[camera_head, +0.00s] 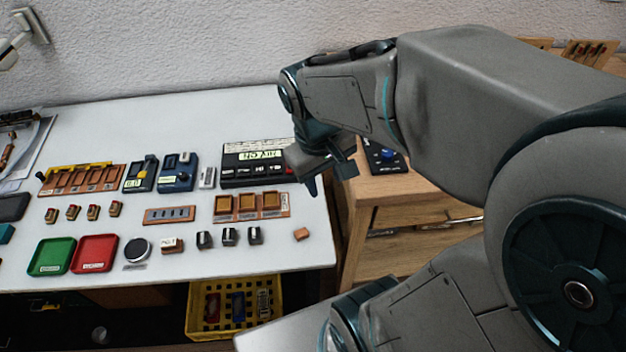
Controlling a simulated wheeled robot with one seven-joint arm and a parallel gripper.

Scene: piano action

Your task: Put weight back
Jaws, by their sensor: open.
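Several small dark blocks, which look like weights, stand in a row near the front edge of the white table; one is the block (255,235) at the right end of that row. A narrow brown holder (170,214) with small grey slots lies behind them, to the left. I cannot tell which piece is the task's weight.
A brown tray (250,217) with square compartments lies mid-table. Green (52,257) and red (95,254) trays lie front left. A small orange-brown block (301,234) lies near the right corner. A wooden cabinet (385,187) stands to the right, and a yellow crate (206,321) sits below.

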